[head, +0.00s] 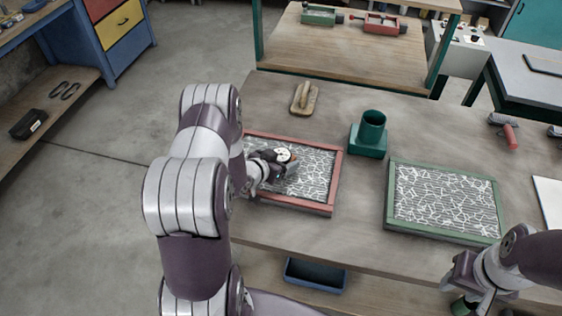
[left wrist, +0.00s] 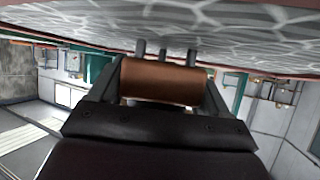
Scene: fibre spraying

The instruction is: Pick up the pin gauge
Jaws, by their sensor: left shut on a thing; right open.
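My left gripper (head: 288,172) is over the red-framed tray (head: 338,182) of white fibre mesh, near its middle. In the left wrist view, the left gripper (left wrist: 163,82) is shut on the pin gauge (left wrist: 160,84), a copper-brown block with short grey pins. The pins point at the mesh surface and end close to it; I cannot tell if they touch. In the head view the gauge is mostly hidden by the gripper. My right gripper (head: 470,287) is at the lower right, off the table's front edge, and is open.
A green-framed mesh tray (head: 388,205) lies to the right. A green cup-shaped holder (head: 370,135) stands between the trays, and a wooden float (head: 304,98) lies behind. A red-handled tool (head: 509,134) is at the right. A blue bin (head: 315,276) sits below the tabletop.

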